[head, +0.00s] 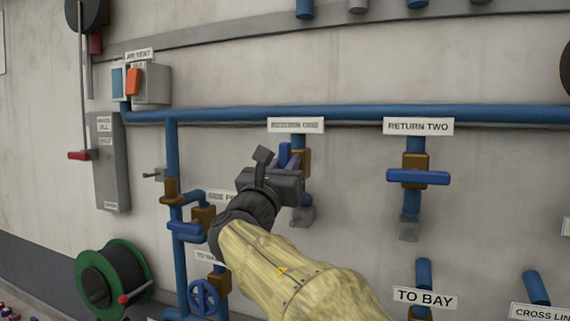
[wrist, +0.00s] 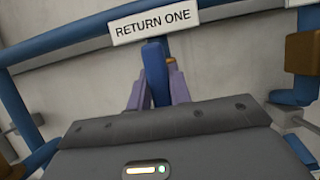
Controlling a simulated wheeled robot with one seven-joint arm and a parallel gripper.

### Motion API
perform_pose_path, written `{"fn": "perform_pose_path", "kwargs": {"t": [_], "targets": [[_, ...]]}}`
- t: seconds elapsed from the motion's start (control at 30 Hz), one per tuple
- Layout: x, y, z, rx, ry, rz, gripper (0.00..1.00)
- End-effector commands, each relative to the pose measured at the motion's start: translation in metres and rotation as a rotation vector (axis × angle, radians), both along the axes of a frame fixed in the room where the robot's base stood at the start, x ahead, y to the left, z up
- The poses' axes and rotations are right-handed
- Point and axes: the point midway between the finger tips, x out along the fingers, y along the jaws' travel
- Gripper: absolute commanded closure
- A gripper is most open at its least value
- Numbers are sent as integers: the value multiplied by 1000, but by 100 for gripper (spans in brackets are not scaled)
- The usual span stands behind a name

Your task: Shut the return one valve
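The return one valve's blue handle (head: 284,153) is below the "RETURN ONE" sign (head: 296,125) in the head view, partly hidden by my gripper (head: 291,163). Its brown body (head: 302,162) shows on the blue pipe just right of the handle. In the wrist view the blue handle (wrist: 155,70) stands upright below the sign (wrist: 152,23). The pale purple fingers of my gripper (wrist: 158,88) lie along both sides of it, with no clear gap, so they look closed on it. The handle's lower end is hidden behind the gripper body.
The return two valve (head: 418,177) is to the right, its blue handle crosswise to its pipe. A horizontal blue pipe (head: 350,113) runs above. More pipes and a blue handle (head: 187,229) lie close left of my wrist. A hose reel (head: 113,278) hangs lower left.

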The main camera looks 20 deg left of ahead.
Motion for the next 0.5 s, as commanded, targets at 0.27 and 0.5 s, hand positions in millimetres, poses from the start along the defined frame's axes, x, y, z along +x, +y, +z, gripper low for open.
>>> {"fn": "perform_pose_path", "kwargs": {"t": [0.27,0.5], "targets": [[0,0,-1,19,-1,1,100],[-1,-1,-2,105,-10,1,100]]}}
